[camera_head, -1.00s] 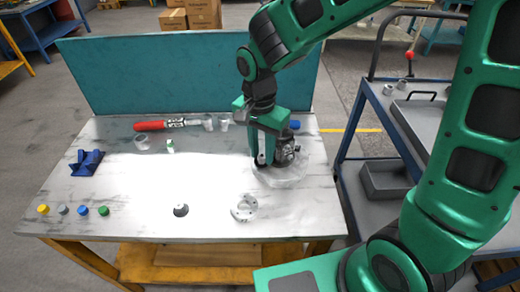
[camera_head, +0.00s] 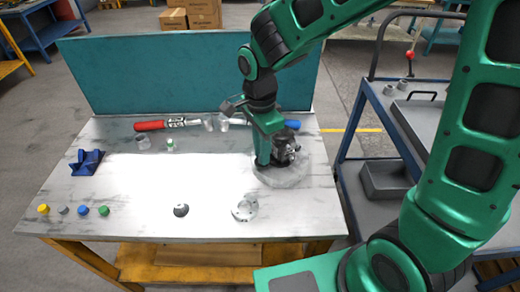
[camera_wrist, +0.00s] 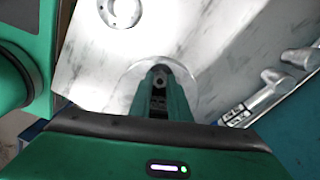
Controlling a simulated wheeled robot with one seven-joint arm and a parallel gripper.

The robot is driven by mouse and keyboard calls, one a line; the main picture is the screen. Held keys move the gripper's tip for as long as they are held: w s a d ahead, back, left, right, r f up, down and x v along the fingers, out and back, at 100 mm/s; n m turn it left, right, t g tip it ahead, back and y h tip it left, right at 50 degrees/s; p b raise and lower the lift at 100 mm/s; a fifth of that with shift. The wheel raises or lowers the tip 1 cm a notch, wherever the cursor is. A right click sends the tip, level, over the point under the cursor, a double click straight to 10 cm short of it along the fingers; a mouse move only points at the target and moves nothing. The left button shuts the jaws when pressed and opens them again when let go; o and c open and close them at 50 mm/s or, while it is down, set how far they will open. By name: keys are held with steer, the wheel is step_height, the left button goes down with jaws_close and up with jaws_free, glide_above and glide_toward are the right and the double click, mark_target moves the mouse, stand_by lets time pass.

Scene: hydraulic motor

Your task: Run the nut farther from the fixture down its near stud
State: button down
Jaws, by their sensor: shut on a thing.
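My gripper (camera_head: 264,162) points down at the left side of the dark grey motor (camera_head: 284,150), which stands on a pale round base (camera_head: 285,178) at the right of the bench. In the wrist view my gripper (camera_wrist: 159,76) is shut, its green fingers close together over the pale round base (camera_wrist: 127,76). A small grey round end, seemingly the nut (camera_wrist: 158,82), shows between the fingertips. The stud under it and most of the motor are hidden by the fingers. I cannot tell how far down the nut sits. A second nut cannot be made out.
A blue angled block (camera_head: 86,162) lies at the bench's left. A pale flange ring (camera_head: 244,210), a dark knob (camera_head: 181,210) and several coloured caps line the front. The bench middle is clear.

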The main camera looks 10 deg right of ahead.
steer(key=shift+d, duration=0.1)
steer(key=m, duration=0.4)
steer(key=shift+f+m, duration=0.1)
steer(key=shift+m, duration=0.2)
steer(key=c, duration=1.9)
jaws_free()
steer(key=shift+o, duration=0.2)
steer(key=n, duration=1)
